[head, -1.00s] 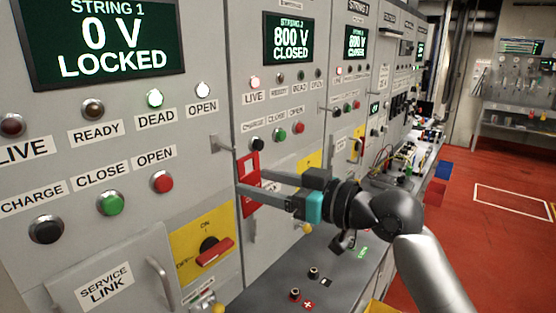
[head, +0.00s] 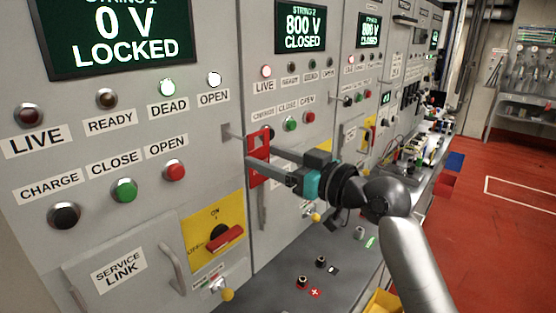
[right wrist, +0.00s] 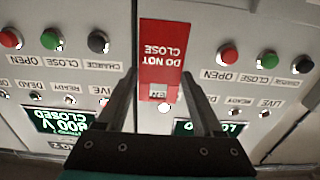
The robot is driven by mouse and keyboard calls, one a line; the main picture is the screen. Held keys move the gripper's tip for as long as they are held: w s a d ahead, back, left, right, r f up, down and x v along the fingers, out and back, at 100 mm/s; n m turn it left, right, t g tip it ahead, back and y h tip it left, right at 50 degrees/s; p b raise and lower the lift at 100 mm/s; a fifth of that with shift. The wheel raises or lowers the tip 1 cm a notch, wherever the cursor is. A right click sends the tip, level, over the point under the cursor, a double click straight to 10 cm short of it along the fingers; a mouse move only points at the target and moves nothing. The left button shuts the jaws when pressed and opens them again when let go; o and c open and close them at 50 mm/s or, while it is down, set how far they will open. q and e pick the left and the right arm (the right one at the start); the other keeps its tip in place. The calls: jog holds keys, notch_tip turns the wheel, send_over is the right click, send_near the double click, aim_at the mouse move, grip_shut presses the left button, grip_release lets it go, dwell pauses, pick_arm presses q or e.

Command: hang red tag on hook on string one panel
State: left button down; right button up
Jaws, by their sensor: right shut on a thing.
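The red tag (head: 259,170) hangs upright in my right gripper (head: 262,156), which is shut on it. In the right wrist view the red tag (right wrist: 163,50) shows upside-down "DO NOT CLOSE" lettering between the fingers (right wrist: 160,82). The small grey hook (head: 231,134) sticks out from the string one panel (head: 205,118), right of the OPEN lamp and button. The tag's top edge is at about the hook's height, close to its outer end. I cannot tell whether they touch. My left gripper is not in view.
String one's screen (head: 115,35) reads 0 V LOCKED. A red rotary switch on a yellow plate (head: 213,240) and a service link door handle (head: 172,270) project below the hook. String two's panel stands to the right. A grey counter (head: 290,275) runs below my right arm.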

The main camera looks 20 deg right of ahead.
aim_at(260, 156)
jog(key=shift+x, duration=2.1)
jog(key=shift+w+a+f, duration=0.4)
jog(key=shift+w+a, duration=0.05)
jog(key=shift+w, duration=0.2)
jog(key=o, duration=1.5)
jog(key=shift+s+d+b, duration=0.1)
jog(key=shift+b, duration=0.2)
